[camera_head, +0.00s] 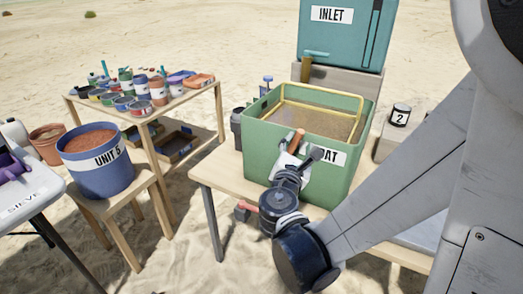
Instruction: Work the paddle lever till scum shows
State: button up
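A green tank (257,150) stands on a wooden table, its label partly covered so that only "AT" reads. A yellow frame (322,87) lines its top, and its contents (318,120) look brown and flat. I cannot make out clear scum on them. My gripper (296,150) is at the tank's near wall, close to a short orange-brown cylindrical piece (297,139) that may be the lever's handle. My wrist covers the area below it. The fingers are small and partly hidden, so I cannot tell whether they are shut on it.
A teal tank labelled INLET (345,35) with a spout stands behind. A canister marked 2 (400,115) is to the right. A red bar (248,208) shows beside my wrist. At left are the UNIT 5 bucket (92,175) and a table of pots (195,97).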

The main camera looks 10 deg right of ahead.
jog(key=p+v, duration=0.1)
jog(key=v, duration=1.2)
jog(key=shift+s, duration=0.3)
jog(key=shift+a+r, duration=0.1)
